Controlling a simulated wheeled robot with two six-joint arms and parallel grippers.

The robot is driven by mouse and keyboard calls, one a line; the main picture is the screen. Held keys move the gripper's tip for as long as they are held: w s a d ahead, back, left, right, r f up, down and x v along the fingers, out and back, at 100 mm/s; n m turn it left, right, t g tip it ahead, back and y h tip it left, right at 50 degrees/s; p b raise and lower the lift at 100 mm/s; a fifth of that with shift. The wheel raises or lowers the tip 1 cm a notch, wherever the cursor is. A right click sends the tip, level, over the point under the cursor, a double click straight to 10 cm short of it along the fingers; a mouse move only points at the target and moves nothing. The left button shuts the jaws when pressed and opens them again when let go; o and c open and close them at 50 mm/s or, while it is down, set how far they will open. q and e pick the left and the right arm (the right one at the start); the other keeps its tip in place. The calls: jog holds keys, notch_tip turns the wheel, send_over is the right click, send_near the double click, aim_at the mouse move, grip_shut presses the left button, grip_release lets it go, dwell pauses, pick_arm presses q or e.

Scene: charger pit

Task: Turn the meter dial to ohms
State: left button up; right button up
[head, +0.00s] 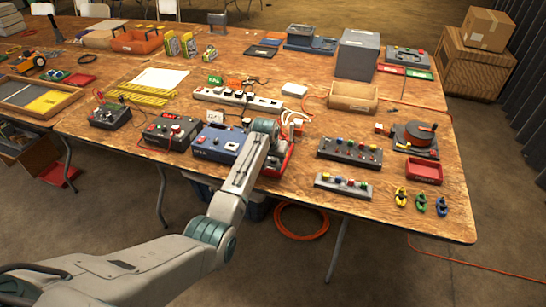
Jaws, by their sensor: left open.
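My left arm reaches in from the lower left over the table's front edge. My left gripper (266,128) is above the table just right of the blue box, open, its fingers mostly hidden by the wrist. No meter dial can be picked out for certain. A dark box with red and black leads (110,116) stands at the left. A dark box with red knobs (171,131) stands right of it, then a blue box with a pale panel (217,143). Dial settings are too small to read. My right gripper is not in view.
A power strip (237,98) lies behind the blue box. A red item (287,160) is partly hidden by my arm. Button panels (349,151), a cable reel (415,139) and a red tray (424,171) stand at the right. Bare wood (300,186) shows near the front edge.

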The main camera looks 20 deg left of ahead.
pick_arm(q)
jog(key=shift+c, duration=0.5)
grip_shut()
